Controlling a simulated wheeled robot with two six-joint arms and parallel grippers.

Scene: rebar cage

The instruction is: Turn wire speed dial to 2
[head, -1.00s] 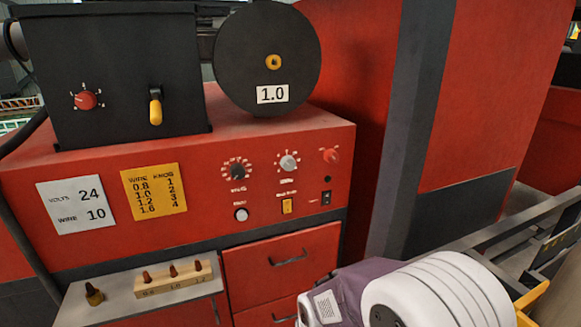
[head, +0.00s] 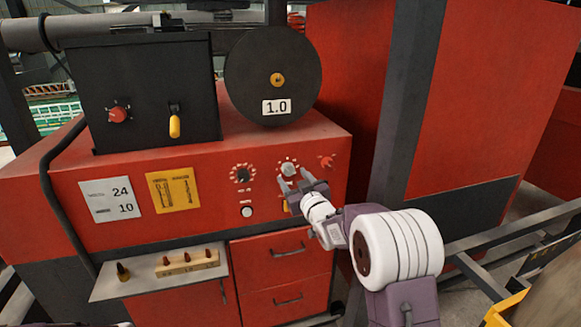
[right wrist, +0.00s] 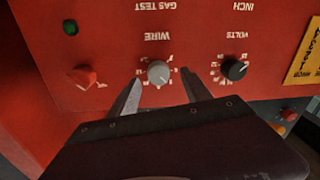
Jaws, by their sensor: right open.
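The wire dial is a grey knob (head: 288,169) on the red front panel, between a black knob and a red knob. It also shows in the right wrist view, where the picture is upside down, as a grey knob (right wrist: 159,73) marked WIRE. My right gripper (head: 291,184) is open at the panel, just below this knob in the head view. In the right wrist view its two fingertips (right wrist: 160,80) lie to either side of the knob, with gaps between. I cannot read the knob's setting.
The black VOLTS knob (right wrist: 234,69) is close beside one finger, and a red knob (right wrist: 84,76) is on the other side. A black spool (head: 272,75) labelled 1.0 and a black box (head: 150,90) stand above. A shelf (head: 140,283) juts out below.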

